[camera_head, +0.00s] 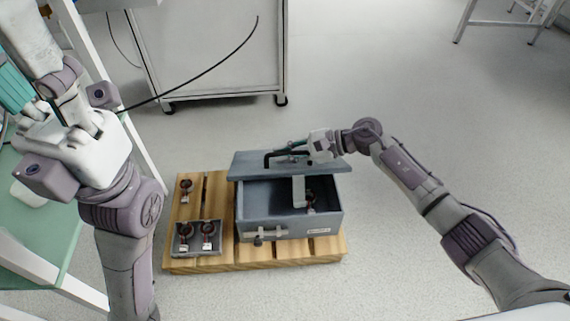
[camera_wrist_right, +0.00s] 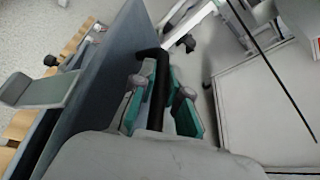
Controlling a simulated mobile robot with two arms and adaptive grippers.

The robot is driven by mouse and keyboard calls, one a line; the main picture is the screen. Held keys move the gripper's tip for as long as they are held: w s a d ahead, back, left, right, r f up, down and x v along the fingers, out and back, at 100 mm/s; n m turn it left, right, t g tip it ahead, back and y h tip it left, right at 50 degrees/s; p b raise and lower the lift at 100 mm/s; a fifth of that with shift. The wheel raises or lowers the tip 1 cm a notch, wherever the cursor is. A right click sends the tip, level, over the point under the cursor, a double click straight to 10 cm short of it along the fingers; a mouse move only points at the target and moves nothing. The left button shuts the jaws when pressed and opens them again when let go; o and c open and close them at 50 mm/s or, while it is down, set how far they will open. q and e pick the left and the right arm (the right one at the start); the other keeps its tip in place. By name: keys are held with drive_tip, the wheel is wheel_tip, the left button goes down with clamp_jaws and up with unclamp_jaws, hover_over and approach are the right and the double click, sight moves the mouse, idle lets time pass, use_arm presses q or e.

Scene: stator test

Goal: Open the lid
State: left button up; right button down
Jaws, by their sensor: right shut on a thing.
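A blue-grey box (camera_head: 258,205) stands on a wooden pallet (camera_head: 200,265). Its lid (camera_head: 245,165) is raised at the back and the inside is partly visible. The lid's black handle (camera_head: 268,157) also shows in the right wrist view (camera_wrist_right: 158,95), between my right gripper's green fingers. My right gripper (camera_head: 290,152) is shut on this handle; it shows in the wrist view too (camera_wrist_right: 162,100). A grey bracket (camera_head: 298,190) is at the box's opening. My left gripper (camera_head: 35,85) is raised at the far left, away from the box; its fingers are not clear.
A grey tray (camera_head: 197,249) with dark round parts sits on the pallet left of the box. Another round part (camera_head: 186,186) lies behind it. A white wheeled cabinet (camera_head: 215,60) stands behind, with a black cable before it. A green table (camera_head: 45,235) is at left. Floor at right is clear.

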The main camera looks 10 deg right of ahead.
drive_tip(key=shift+w+r, duration=0.3)
drive_tip(key=shift+w, duration=0.05)
drive_tip(key=c, duration=1.4)
unclamp_jaws()
drive_tip(key=shift+c, duration=0.2)
drive_tip(key=v, duration=1.2)
drive_tip(key=shift+d, duration=0.1)
